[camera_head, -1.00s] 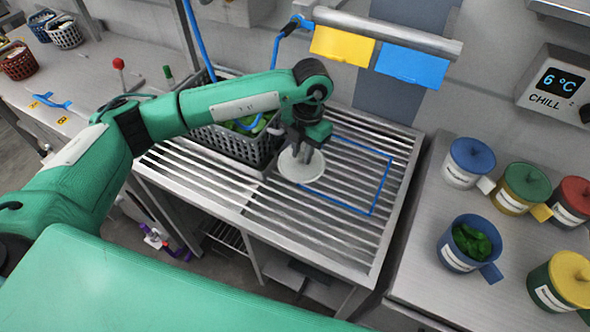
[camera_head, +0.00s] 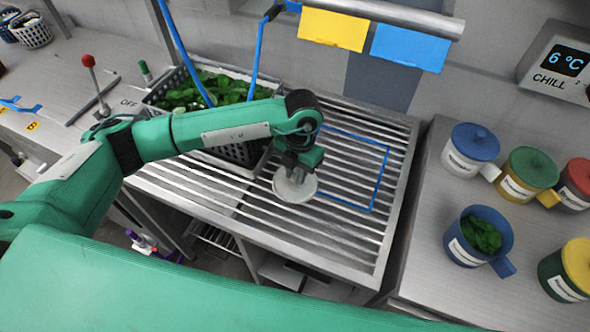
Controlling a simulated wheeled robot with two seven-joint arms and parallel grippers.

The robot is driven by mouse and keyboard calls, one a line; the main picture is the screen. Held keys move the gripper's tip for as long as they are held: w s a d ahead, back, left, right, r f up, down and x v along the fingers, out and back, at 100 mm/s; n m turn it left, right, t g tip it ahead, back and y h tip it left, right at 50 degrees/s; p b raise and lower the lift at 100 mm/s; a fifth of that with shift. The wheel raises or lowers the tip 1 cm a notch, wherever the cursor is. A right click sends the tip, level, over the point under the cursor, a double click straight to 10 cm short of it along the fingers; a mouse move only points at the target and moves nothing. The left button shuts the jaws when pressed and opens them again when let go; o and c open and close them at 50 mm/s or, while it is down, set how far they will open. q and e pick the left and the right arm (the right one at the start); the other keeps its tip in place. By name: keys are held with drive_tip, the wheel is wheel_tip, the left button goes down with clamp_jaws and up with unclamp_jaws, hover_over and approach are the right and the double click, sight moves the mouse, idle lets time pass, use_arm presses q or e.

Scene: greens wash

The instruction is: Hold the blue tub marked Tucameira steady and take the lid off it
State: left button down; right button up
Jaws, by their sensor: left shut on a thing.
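A blue tub (camera_head: 453,238) stands open on the counter at right, with green leaves (camera_head: 480,236) in it and no lid on top. Its pale label is too small to read. My left gripper (camera_head: 298,166) is over the slatted rack, well left of the tub. It is shut on a round white lid (camera_head: 295,188). The lid covers slats near the rack's middle; I cannot tell whether it touches them. My right gripper is not in view.
A slatted metal rack (camera_head: 335,240) has a blue outline (camera_head: 387,175) on it. A grey crate of leaves (camera_head: 247,152) stands behind my left arm. Several lidded tubs crowd the right counter, among them a white one with a blue lid (camera_head: 474,141). The rack's front is clear.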

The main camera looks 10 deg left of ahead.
use_arm(q)
drive_tip(key=shift+f, duration=0.15)
drive_tip(key=c, duration=1.3)
unclamp_jaws()
drive_tip(key=shift+w+a+f, duration=0.1)
drive_tip(key=shift+o, duration=0.3)
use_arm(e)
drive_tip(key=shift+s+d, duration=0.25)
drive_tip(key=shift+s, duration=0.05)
use_arm(q)
drive_tip(key=shift+r, duration=0.35)
wheel_tip(320, 180, up, 12)
drive_tip(key=w+b, duration=0.1)
drive_tip(key=b, duration=0.1)
drive_tip(key=shift+d+f, duration=0.15)
drive_tip(key=shift+d, duration=0.2)
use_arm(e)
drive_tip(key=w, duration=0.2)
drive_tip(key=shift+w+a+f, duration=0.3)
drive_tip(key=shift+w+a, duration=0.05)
use_arm(q)
drive_tip(key=shift+f, duration=0.1)
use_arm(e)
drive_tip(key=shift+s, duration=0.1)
